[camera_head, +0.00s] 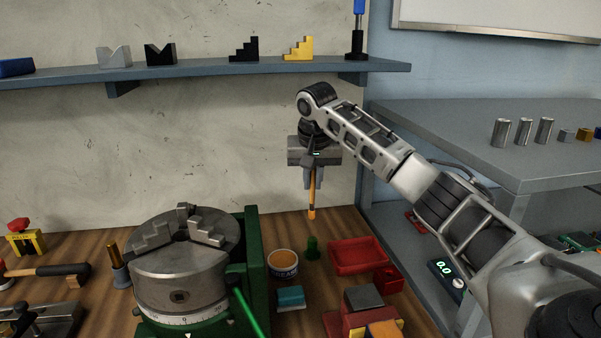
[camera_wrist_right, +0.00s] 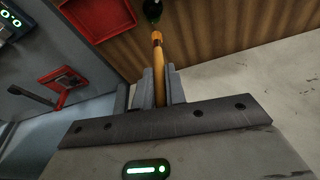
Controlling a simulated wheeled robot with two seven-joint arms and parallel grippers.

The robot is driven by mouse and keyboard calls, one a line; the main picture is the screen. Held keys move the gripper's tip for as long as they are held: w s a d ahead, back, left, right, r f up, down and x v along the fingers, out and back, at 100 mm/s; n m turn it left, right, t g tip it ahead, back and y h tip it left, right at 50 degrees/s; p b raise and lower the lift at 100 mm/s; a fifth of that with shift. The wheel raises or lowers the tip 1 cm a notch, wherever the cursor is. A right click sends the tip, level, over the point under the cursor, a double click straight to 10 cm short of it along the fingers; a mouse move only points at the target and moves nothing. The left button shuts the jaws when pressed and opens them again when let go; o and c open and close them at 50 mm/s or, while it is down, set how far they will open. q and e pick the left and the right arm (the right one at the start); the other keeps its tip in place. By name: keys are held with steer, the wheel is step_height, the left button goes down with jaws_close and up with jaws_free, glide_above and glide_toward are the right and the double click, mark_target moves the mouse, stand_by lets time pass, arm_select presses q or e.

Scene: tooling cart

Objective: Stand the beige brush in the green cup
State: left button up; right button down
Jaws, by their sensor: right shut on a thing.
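My right gripper (camera_head: 313,182) points down above the back of the wooden bench and is shut on the beige brush (camera_head: 312,198). The brush hangs roughly upright below the fingers, its orange end downward. In the right wrist view the brush (camera_wrist_right: 160,65) sticks out between the fingers (camera_wrist_right: 160,88). The small green cup (camera_head: 313,249) stands on the bench below the brush and apart from it. It shows only partly, dark green, at the top edge of the right wrist view (camera_wrist_right: 152,11). My left gripper is not in view.
A tub (camera_head: 284,262) stands left of the cup, and a red tray (camera_head: 357,256) lies to its right. A teal block (camera_head: 290,298) is in front. A large chuck (camera_head: 180,270) in a green frame stands further left. A shelf (camera_head: 210,72) runs along the wall above.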

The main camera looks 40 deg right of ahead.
mark_target(313, 217)
steer(key=shift+s+f, duration=0.3)
steer(key=shift+f, duration=0.65)
steer(key=shift+a+x, duration=0.2)
steer(key=shift+x, duration=1.05)
steer(key=shift+s+f, duration=0.2)
steer(key=shift+f, duration=2.8)
stand_by(2.3)
steer(key=c, duration=1.4)
jaws_free()
